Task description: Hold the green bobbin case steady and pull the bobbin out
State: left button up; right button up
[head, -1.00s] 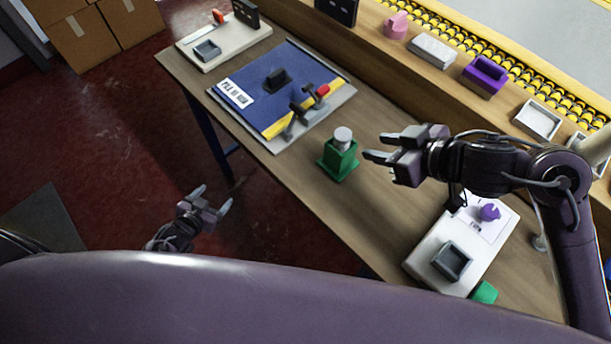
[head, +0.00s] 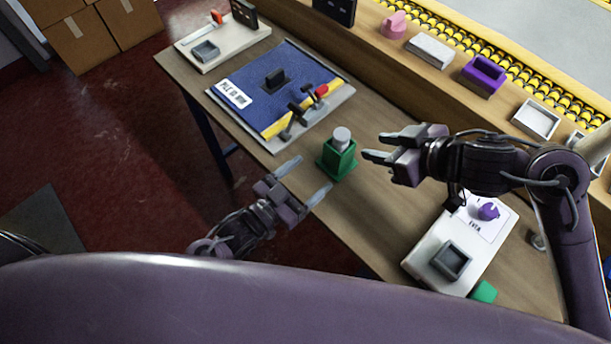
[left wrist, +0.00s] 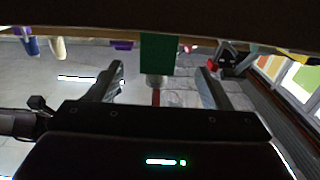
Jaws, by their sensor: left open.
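The green bobbin case (head: 338,165) stands upright on the wooden table. The grey-white bobbin (head: 342,137) sits in it, its round top sticking out above the case. My left gripper (head: 311,176) is open and empty near the table's front edge, its fingers pointing towards the case but apart from it. In the left wrist view, the case (left wrist: 157,52) and bobbin (left wrist: 157,81) appear between the two spread fingers, further off. My right gripper (head: 373,145) is just right of the case and bobbin, its two fingers apart with nothing between them, pointing left.
A blue mat board (head: 262,112) with dark clamps and a red knob lies behind left. A white panel (head: 428,258) with a grey tray and purple knob (head: 488,211) is at the front right. A wooden shelf holding a purple box (head: 482,76) runs along the back.

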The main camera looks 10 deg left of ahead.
aim_at(331, 158)
pick_arm(q)
jog(key=x, duration=0.7)
jog(key=shift+w+d, duration=0.25)
jog(key=shift+d, duration=0.05)
